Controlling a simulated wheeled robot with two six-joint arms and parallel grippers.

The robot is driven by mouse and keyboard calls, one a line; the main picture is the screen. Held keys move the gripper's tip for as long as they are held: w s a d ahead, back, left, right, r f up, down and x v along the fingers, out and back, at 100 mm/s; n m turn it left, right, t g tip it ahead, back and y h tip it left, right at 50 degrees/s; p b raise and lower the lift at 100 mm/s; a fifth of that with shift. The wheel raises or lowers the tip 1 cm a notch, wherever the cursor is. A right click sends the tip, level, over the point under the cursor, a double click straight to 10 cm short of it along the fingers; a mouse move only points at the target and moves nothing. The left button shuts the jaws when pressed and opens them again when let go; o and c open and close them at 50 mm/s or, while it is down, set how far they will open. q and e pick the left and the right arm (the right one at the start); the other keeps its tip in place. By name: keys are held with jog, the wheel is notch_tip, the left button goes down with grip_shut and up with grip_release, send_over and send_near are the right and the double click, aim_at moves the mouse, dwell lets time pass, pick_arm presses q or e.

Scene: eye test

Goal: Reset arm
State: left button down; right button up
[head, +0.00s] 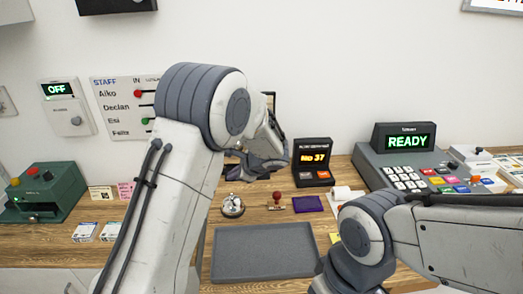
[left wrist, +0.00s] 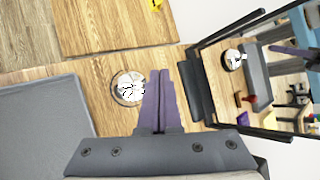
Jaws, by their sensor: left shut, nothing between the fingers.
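My left arm reaches up across the middle of the head view and bends down toward the desk. My left gripper (head: 240,172) is partly hidden behind the arm, above the back of the desk. In the left wrist view its two purple fingers (left wrist: 160,78) are together with nothing between them. A silver bell (head: 232,206) stands on the desk below it; it also shows beside the fingertips in the wrist view (left wrist: 128,88). My right arm comes in at the lower right; its gripper is out of view.
A grey tray (head: 262,252) lies in front of the bell. A stamp (head: 277,200), purple pad (head: 307,204), "No 37" display (head: 314,160) and "READY" register (head: 405,160) stand right. A green device (head: 45,193) stands left. A dark-framed mirror (left wrist: 205,42) is close beside the fingers.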

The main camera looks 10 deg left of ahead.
pick_arm(q)
jog(key=s+d+r+n+g+h, duration=0.1)
jog(key=s+d, duration=0.4)
jog(key=s, duration=0.7)
jog(key=s+d+r+n+g+h, duration=0.2)
jog(key=s+d+n+h, duration=0.2)
jog(key=s, duration=0.8)
jog(key=s+d+r+n+g+h, duration=0.1)
jog(key=s+d+n+h, duration=0.2)
jog(key=s+d, duration=0.4)
jog(key=s, duration=0.5)
jog(key=shift+d+r+g+h, duration=0.4)
